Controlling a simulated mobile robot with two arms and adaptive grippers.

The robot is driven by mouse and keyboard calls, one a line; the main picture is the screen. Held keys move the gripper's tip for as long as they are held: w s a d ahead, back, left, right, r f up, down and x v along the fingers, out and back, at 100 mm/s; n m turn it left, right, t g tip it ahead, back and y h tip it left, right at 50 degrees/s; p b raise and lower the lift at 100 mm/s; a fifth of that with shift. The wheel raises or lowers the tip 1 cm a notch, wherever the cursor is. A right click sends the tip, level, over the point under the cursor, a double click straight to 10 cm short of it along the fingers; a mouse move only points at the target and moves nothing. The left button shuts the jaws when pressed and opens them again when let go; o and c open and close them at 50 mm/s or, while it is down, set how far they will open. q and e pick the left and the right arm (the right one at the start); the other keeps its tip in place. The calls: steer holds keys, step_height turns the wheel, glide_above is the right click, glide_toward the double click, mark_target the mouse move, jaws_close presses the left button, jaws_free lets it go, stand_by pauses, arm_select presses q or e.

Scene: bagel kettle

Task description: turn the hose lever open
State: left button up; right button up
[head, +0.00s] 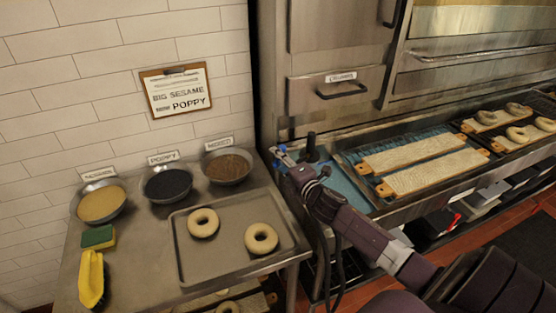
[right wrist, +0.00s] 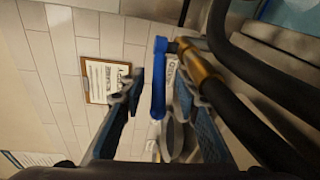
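The hose lever (right wrist: 158,80) is a blue bar in the right wrist view. It joins a brass fitting (right wrist: 197,64) on a black hose (right wrist: 255,115). My right gripper (right wrist: 161,92) is open, with one finger on each side of the lever. The left finger stands clear of it; whether the right finger touches the lever or fitting I cannot tell. In the head view my right gripper (head: 284,157) is between the steel table and the blue-water basin, and the lever there is too small to make out surely. My left gripper is not in view.
A steel table (head: 120,270) holds a tray (head: 225,268) with two bagels, three topping bowls, a sponge (head: 98,237) and a yellow brush (head: 91,279). Bagel boards (head: 415,152) lie over the basin at right. A black upright part (head: 311,147) stands close behind my right gripper.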

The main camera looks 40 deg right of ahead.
steer(key=s+a+r, duration=0.1)
steer(key=s, duration=1)
steer(key=shift+s+a+r, duration=0.15)
steer(key=shift+s+r, duration=0.2)
steer(key=shift+s, duration=0.05)
